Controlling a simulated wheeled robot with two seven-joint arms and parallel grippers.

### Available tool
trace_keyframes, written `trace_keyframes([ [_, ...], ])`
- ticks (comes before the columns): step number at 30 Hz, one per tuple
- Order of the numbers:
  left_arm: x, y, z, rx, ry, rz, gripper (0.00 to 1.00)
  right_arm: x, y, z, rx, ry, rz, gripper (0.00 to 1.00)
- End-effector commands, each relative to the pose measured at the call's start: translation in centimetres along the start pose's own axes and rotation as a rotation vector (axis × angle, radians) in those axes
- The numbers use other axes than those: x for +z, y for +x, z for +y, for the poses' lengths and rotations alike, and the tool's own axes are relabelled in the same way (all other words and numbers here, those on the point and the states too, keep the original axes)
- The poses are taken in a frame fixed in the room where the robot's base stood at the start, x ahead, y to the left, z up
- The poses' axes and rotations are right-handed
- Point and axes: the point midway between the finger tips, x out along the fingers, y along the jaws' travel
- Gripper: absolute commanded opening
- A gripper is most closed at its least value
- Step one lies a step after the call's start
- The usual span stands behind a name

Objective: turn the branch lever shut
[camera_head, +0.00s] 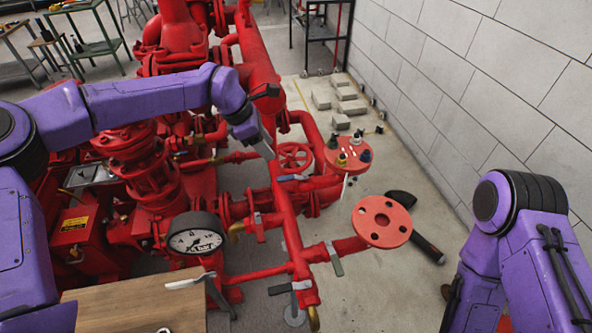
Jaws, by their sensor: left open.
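Red pump pipework fills the middle of the head view. I cannot tell which is the branch lever. My left gripper (268,148) is open, pointing down over the upright red pipe, above the bluish lever. Whether it touches the pipe is unclear. My right arm shows at the right edge; its gripper is out of view.
A pressure gauge (194,240) and a wooden table top (140,306) are at the front left. A red handwheel (294,157), a round red flange (382,221) and a red disc with small items (347,153) stand nearby. Grey blocks (340,95) lie by the wall.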

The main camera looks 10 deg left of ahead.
Motion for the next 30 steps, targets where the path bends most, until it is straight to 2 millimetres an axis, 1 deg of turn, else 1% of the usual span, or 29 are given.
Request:
trace_keyframes([
  [1, -0.7, 0.4, -0.1, -0.001, -0.036, 0.019, 0.46, 0.0, 0.0, 0.0, 0.000, 0.000, 0.000, 0.43],
  [3, -1.4, 0.9, -0.2, 0.000, -0.070, 0.039, 0.46, 0.0, -0.1, 0.0, 0.000, 0.000, 0.000, 0.43],
  [5, -1.6, 1.5, -0.3, -0.001, -0.083, 0.045, 0.46, -0.1, -0.3, 0.0, 0.000, 0.000, 0.000, 0.43],
  [7, -1.7, 2.5, -0.3, -0.001, -0.083, 0.046, 0.46, -0.2, -0.6, 0.1, 0.000, 0.000, 0.000, 0.43],
  [15, -1.7, 8.5, -0.3, -0.002, -0.080, 0.044, 0.46, -0.8, -2.0, 0.2, 0.000, 0.000, 0.000, 0.43],
  [18, -1.8, 10.1, -0.3, -0.001, -0.080, 0.043, 0.46, -1.0, -2.3, 0.2, 0.000, 0.000, 0.000, 0.43],
  [22, -1.8, 11.1, -0.2, 0.001, -0.079, 0.041, 0.46, -1.0, -2.5, 0.2, 0.000, 0.000, 0.000, 0.43],
  [29, -1.9, 11.3, -0.2, 0.001, -0.079, 0.041, 0.46, -1.0, -2.4, 0.2, 0.000, 0.000, 0.000, 0.43],
  [30, -1.9, 11.3, -0.2, 0.001, -0.079, 0.041, 0.39, -1.0, -2.4, 0.2, 0.000, 0.000, 0.000, 0.43],
])
